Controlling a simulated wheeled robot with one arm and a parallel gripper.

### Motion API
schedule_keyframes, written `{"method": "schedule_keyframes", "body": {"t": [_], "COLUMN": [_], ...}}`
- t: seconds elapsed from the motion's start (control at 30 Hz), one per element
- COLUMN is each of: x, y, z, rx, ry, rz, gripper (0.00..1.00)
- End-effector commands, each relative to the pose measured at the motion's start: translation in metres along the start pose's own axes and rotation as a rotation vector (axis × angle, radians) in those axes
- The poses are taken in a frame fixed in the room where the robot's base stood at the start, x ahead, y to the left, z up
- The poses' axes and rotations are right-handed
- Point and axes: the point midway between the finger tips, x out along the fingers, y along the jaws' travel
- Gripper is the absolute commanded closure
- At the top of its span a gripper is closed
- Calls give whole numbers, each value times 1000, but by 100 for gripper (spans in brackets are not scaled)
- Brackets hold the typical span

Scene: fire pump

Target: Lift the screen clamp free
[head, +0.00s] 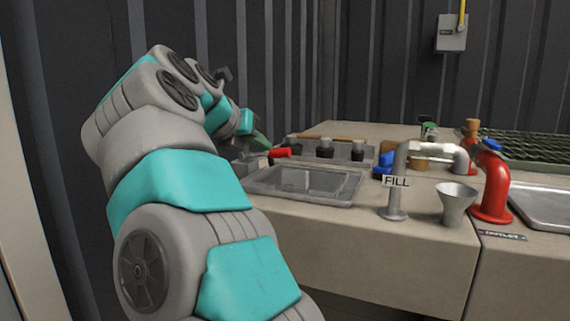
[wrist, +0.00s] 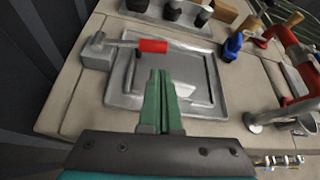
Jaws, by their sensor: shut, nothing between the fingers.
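The screen clamp is a grey block and lever with a red handle (wrist: 153,46). In the wrist view its block is at the left, and the lever lies across the top of a grey metal tray (wrist: 205,70) with a recessed screen frame. The red handle also shows in the head view (head: 281,153), beside my arm. My gripper (wrist: 160,74) has green fingers closed together with nothing between them. It is over the tray, on the near side of the red handle in the wrist view, and appears apart from it. My gripper is partly hidden in the head view (head: 260,141).
Behind the tray, a rack (head: 342,153) holds several dark knobbed parts. To the right stand a grey FILL pipe (head: 397,185), a funnel (head: 457,203), a blue part (head: 384,163) and a red pipe (head: 494,187). A dark corrugated wall is at the left.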

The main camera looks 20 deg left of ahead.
Motion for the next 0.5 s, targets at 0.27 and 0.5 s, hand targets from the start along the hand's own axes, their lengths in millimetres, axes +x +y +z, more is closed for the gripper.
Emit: {"method": "schedule_keyframes", "body": {"t": [0.27,0.5], "x": [6,40], "y": [6,6], "z": [-12,-13], "rx": [15,14], "ry": [35,33], "rz": [8,7], "gripper": [100,100]}}
